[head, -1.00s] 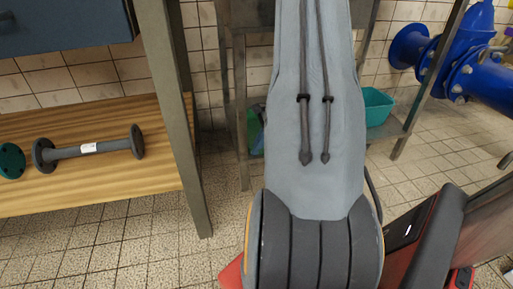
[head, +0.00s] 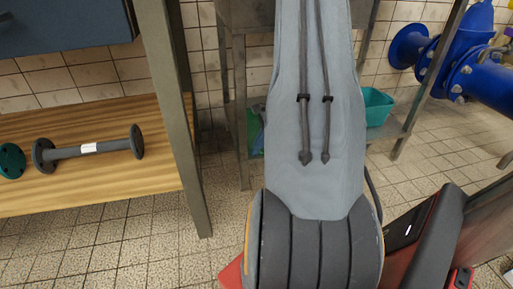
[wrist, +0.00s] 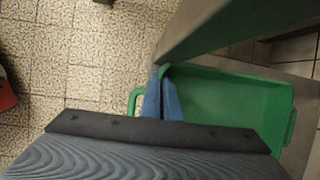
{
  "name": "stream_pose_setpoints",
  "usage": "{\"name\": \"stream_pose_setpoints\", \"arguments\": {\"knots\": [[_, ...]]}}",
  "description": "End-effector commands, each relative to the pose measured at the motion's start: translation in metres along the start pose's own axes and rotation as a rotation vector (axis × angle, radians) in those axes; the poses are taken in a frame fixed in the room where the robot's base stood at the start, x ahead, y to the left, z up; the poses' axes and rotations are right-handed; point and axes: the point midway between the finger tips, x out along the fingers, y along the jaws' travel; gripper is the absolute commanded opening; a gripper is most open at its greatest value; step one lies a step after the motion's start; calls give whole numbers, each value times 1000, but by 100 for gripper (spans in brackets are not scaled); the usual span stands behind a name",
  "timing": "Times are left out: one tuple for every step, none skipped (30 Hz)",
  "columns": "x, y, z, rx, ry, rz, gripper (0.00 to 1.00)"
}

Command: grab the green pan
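The green pan (wrist: 235,95) is a shallow rectangular tray with a loop handle on its left side in the wrist view. My gripper (wrist: 161,92) has two blue fingers close together at the pan's left wall, one on each side, with a thin strip of green between their tips. They look shut on that wall, though the contact is partly hidden. A grey beam covers part of the pan's far side. In the head view, only a sliver of the green pan (head: 254,132) shows left of my arm, which hides the gripper.
A metal table leg (head: 176,120) stands left of my arm. A wooden shelf (head: 100,178) holds a dark flanged pipe (head: 88,148) and a green flange (head: 10,160). A teal basin (head: 378,108) sits on a lower shelf at right, near blue pipework (head: 480,75). Tiled floor is open at left front.

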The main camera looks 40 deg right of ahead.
Motion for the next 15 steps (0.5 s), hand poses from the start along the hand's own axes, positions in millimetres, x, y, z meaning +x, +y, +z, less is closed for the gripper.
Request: {"name": "stream_pose_setpoints", "arguments": {"knots": [[-1, 2, 1, 0, 0, 1, 0], [-1, 3, 1, 0, -1, 1, 0], [-1, 5, 2, 1, -1, 1, 0], [-1, 6, 2, 1, -1, 1, 0], [-1, 8, 2, 2, -1, 2, 0], [-1, 10, 3, 2, -1, 2, 0], [-2, 12, 3, 2, -1, 2, 0], [-2, 13, 3, 2, 0, 1, 0], [-2, 15, 4, 2, 0, 1, 0], [-2, 16, 4, 2, 0, 0, 0], [-2, 18, 4, 3, 0, 0, 0], [-2, 19, 5, 4, 0, 0, 0], [-1, 20, 5, 4, 0, 0, 0], [-1, 21, 5, 3, 0, 0, 0], [-1, 21, 5, 3, 0, 0, 0]]}}
